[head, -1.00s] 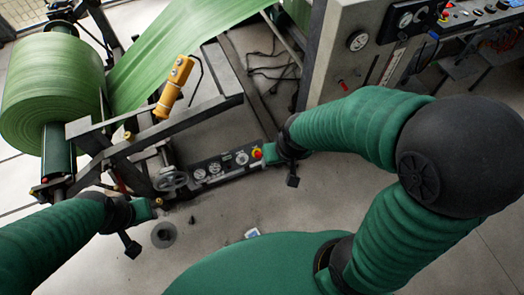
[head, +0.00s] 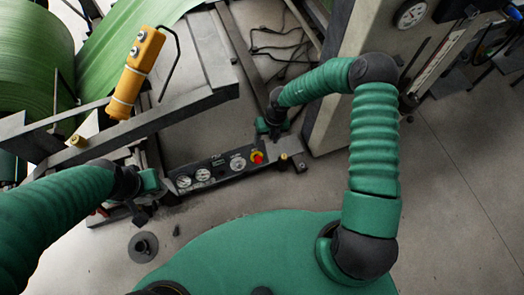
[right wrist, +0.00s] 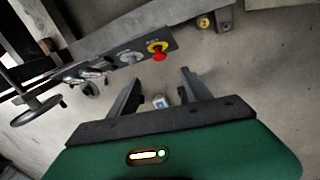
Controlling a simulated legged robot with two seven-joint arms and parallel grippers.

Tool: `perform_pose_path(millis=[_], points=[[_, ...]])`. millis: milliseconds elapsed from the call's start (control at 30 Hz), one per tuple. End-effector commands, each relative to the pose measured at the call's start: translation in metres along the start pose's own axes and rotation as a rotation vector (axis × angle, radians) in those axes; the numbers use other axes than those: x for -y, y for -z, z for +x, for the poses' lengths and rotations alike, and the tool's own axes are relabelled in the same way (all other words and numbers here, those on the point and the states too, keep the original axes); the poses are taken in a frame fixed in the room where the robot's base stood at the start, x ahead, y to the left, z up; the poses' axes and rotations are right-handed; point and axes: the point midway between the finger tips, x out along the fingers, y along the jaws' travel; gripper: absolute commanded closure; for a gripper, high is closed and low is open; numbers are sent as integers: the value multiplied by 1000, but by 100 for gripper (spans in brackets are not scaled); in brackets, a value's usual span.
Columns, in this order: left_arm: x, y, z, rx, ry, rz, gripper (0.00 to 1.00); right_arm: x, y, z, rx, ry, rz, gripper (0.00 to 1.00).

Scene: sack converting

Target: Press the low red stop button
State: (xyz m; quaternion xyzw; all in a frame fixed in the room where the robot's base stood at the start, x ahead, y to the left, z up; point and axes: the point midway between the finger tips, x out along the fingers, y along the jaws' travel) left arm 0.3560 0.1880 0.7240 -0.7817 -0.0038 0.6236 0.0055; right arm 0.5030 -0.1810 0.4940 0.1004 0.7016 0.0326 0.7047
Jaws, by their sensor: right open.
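The low red stop button (head: 257,158) sits on a yellow surround at the right end of a low dark gauge panel (head: 212,172). In the right wrist view the red button (right wrist: 158,57) shows ahead of the fingers, slightly left of their middle. My right gripper (head: 272,128) is above and a little right of the button in the head view. Its two fingers (right wrist: 156,88) are spread and empty in the wrist view, apart from the button. My left gripper (head: 150,185) is near the panel's left end; its fingers are too small to judge.
A yellow pendant (head: 137,72) hangs over the grey machine frame (head: 140,122) at left. A large green roll (head: 35,65) stands behind. A tall grey cabinet (head: 365,60) is close to my right arm. A round dark base (head: 143,247) lies on the floor. Floor at right is clear.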

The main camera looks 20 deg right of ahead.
Motion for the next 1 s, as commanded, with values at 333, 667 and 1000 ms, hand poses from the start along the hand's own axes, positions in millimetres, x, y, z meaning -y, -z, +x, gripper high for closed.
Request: perform_pose_path(millis=[333, 667, 1000], points=[[0, -7, 30, 1, 0, -1, 64, 6, 0, 79, -9, -12, 1, 43], [0, -14, 58, 0, 0, -1, 64, 3, 0, 154, -5, -7, -2, 43], [0, -14, 60, 0, 0, -1, 64, 4, -1, 167, -3, -11, -1, 43]])
